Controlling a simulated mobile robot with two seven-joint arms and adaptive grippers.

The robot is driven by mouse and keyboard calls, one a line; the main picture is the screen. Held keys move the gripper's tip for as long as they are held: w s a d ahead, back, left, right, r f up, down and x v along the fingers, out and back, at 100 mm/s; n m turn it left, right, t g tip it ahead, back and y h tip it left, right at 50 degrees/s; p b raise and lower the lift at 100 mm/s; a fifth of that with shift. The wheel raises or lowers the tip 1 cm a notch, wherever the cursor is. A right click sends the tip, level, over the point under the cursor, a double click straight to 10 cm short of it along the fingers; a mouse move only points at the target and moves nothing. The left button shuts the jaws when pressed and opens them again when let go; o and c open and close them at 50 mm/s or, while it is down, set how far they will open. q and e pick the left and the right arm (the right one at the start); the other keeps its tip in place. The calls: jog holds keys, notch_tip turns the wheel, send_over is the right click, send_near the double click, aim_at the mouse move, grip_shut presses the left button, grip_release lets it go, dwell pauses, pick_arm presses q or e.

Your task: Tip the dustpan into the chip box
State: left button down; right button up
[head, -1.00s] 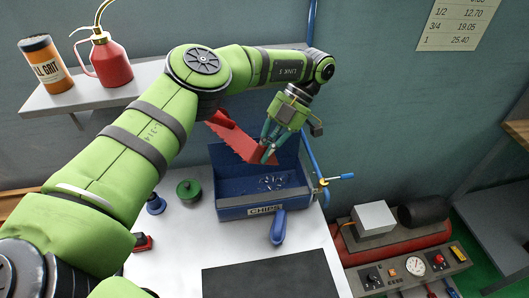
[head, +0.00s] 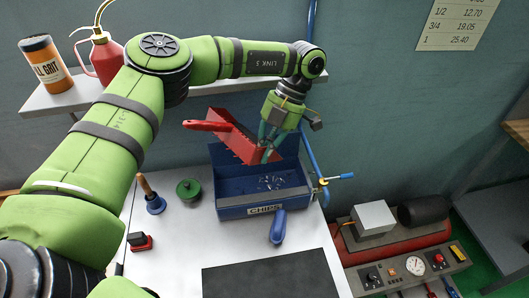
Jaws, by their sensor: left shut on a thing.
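The red dustpan (head: 238,143) is in my left gripper (head: 268,148), tilted, above the back left part of the chip box. Its handle (head: 205,126) points left. The gripper is shut on the dustpan's right part. The blue chip box (head: 247,209), labelled CHIPS, stands on the white cart top. Small shiny chips (head: 270,183) lie on its floor. The dustpan's inside is partly hidden, so I cannot tell whether chips are left in it. My right gripper is not in view.
A green round part (head: 188,190), a wood-handled blue item (head: 152,196) and a red and black block (head: 139,241) stand left. A dark mat (head: 270,275) lies in front. A blue pipe (head: 314,165) rises behind the box's right side.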

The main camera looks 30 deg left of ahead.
pick_arm(q)
notch_tip(320, 180, up, 2)
jog(key=shift+s+r+t+h, duration=0.15)
jog(key=shift+t+h, duration=0.25)
jog(key=shift+t, duration=0.5)
notch_tip(320, 180, up, 4)
jog(key=t+h+b, duration=0.1)
jog(key=t+b, duration=0.2)
jog(key=shift+b, duration=0.3)
jog(key=shift+d+m, duration=0.1)
jog(key=shift+m, duration=0.2)
jog(key=s+d+f+m+b, duration=0.1)
jog(key=s+f+m+b, duration=0.1)
jog(key=f+m, duration=0.4)
jog(key=s+d+f+m+b, duration=0.1)
jog(key=s+f+m+b, duration=0.2)
jog(key=f+m, duration=0.4)
jog(key=s+d+f+m+t+b, duration=0.1)
jog(key=s+f+m+b, duration=0.2)
jog(key=m, duration=1.4)
notch_tip(320, 180, down, 3)
jog(key=shift+s+d+f+m+h, duration=0.15)
jog(key=shift+s+d+m+h, duration=0.15)
jog(key=shift+m, duration=0.1)
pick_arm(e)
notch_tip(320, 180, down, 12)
